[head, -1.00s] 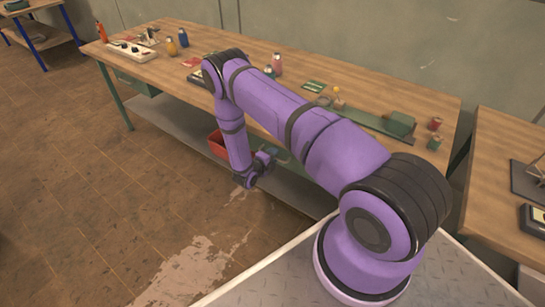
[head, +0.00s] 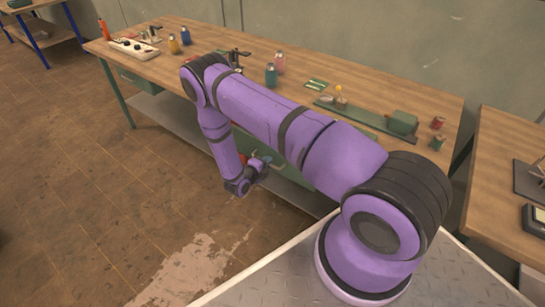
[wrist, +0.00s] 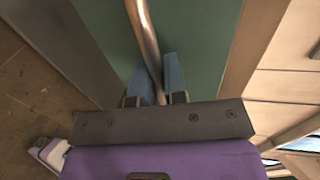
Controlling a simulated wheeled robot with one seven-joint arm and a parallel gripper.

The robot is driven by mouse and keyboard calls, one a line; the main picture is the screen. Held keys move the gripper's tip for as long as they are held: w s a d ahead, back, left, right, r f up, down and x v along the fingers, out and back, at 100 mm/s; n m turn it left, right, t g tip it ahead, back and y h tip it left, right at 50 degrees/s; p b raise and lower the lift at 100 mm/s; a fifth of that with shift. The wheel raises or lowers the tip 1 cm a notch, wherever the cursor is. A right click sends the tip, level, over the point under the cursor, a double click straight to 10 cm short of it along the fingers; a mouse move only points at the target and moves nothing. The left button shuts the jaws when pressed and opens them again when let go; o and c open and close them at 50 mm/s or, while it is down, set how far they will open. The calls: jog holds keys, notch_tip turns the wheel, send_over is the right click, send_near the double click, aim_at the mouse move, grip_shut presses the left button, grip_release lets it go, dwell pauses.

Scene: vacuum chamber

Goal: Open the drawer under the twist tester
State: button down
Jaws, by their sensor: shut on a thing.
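The twist tester, which I take to be the long green bench device with a box at one end (head: 402,122), lies on the right part of the workbench. A green drawer front (head: 298,150) shows below the bench top, partly hidden behind my arm. In the wrist view the green front (wrist: 208,40) fills the middle, with a metal bar handle (wrist: 143,28) across it. My gripper (wrist: 157,80) has its two blue fingers on either side of the bar, shut on it. In the head view my gripper (head: 262,162) is low at the bench front, and the handle is hidden.
A second table (head: 495,175) stands close on the right. The floor at left (head: 90,200) is clear.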

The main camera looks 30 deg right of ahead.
jog(key=f+v, duration=0.2)
jog(key=v, duration=0.8)
jog(key=a+f+v, duration=0.1)
jog(key=f+v, duration=0.1)
jog(key=v, duration=0.8)
jog(key=shift+s, duration=0.15)
jog(key=shift+a+f, duration=0.1)
jog(key=shift+a, duration=0.05)
jog(key=c, duration=1.2)
grip_release()
jog(key=v, duration=1)
jog(key=shift+s+a, duration=0.1)
jog(key=shift+a, duration=0.3)
